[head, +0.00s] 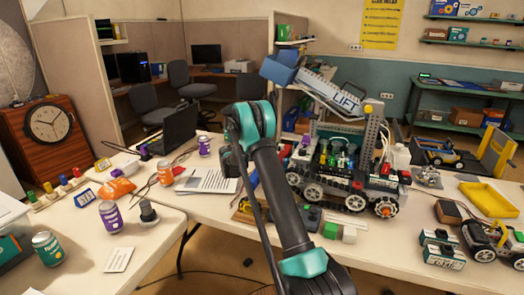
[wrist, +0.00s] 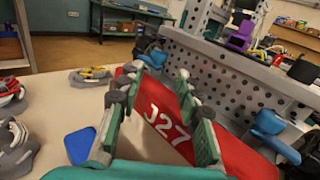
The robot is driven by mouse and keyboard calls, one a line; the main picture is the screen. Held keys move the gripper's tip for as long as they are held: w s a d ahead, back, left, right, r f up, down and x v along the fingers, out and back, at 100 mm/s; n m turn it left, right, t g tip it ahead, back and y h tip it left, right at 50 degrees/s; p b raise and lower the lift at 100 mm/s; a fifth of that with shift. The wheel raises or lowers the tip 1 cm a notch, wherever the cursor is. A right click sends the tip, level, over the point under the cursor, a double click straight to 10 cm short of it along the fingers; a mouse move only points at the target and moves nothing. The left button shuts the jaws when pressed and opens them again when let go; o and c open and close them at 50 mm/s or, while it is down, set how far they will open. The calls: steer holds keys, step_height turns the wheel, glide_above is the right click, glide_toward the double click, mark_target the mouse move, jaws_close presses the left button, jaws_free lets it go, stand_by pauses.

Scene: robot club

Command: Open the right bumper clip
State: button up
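A red bumper (wrist: 165,135) marked J27 runs along the side of a grey perforated frame (wrist: 225,78) in the wrist view. A blue clip (wrist: 272,128) sits at its right end, outside my fingers. Another blue clip (wrist: 155,57) shows at the far left end, partly behind a fingertip. My gripper (wrist: 157,80) is open, with the bumper's lettered face between and beyond its two fingers. I cannot tell whether a finger touches it. In the head view, the wheeled robot (head: 345,165) stands on the table; my arm hides my fingers, and I cannot make out the bumper.
A blue flat piece (wrist: 82,146) lies on the table left of my gripper. A yellow tray (head: 489,199) and a small wheeled robot (head: 494,240) are at the right.

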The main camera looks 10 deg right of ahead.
steer(key=s+a, duration=0.1)
steer(key=a, duration=0.6)
steer(key=shift+s, duration=0.15)
steer(key=shift+a, duration=0.1)
